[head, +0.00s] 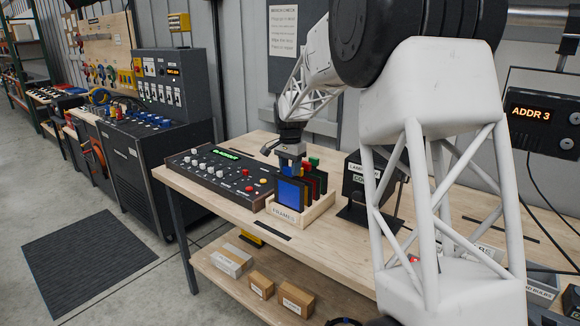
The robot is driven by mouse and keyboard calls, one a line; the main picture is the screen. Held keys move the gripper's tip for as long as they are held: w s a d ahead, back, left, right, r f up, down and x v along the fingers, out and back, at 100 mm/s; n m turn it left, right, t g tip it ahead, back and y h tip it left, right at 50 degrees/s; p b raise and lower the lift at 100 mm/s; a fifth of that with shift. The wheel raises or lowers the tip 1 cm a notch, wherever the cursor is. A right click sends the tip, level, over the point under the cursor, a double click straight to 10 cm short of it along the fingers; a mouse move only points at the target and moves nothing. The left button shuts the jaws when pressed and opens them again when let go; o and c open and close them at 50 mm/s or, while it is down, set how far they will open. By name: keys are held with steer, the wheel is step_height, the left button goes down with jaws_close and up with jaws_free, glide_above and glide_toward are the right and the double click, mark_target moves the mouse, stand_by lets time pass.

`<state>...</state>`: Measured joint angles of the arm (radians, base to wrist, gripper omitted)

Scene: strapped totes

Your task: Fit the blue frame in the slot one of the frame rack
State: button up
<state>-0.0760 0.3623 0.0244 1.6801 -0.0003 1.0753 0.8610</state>
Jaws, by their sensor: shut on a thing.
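The blue frame (289,193) is a dark-edged panel with a blue face, upright at the front of the wooden frame rack (289,217). My gripper (291,166) is above it, pointing down and shut on its top. The blue frame's lower edge is at the rack's front part. I cannot tell whether it sits inside a slot or just above it. Other dark frames with red and green tops (313,161) stand in the rack behind the blue one. The slots themselves are mostly hidden by the frames and the front wall.
A control panel with knobs and a green display (222,175) lies close to the rack's left. A dark labelled box on a stand (357,184) is to its right. The wooden bench (335,240) is clear in front. My arm covers much of the right side.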

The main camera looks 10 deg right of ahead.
steer(key=shift+f, duration=0.75)
stand_by(0.4)
steer(key=o, duration=1.2)
steer(key=shift+r, duration=0.1)
steer(key=shift+r, duration=3.8)
